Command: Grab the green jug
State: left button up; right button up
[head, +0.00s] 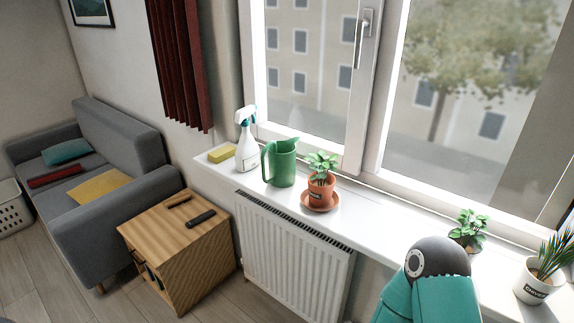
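The green jug (282,166) stands upright on the white windowsill in the head view, with its handle on the left side and its spout at the upper right. A white spray bottle (246,146) stands close to its left and a potted plant in a terracotta pot (320,190) close to its right. A teal and dark grey part of my own arm shows at the bottom right, well apart from the jug. Neither gripper's fingers can be seen.
The windowsill (378,215) is bare between the terracotta pot and another small plant (469,229). A yellow sponge (222,153) lies at its left end. A white radiator (295,265) is below. A wooden cabinet (190,235) with two small items stands left, near a grey sofa (120,145).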

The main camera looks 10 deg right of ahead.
aim_at(282, 159)
jog(key=i, duration=1)
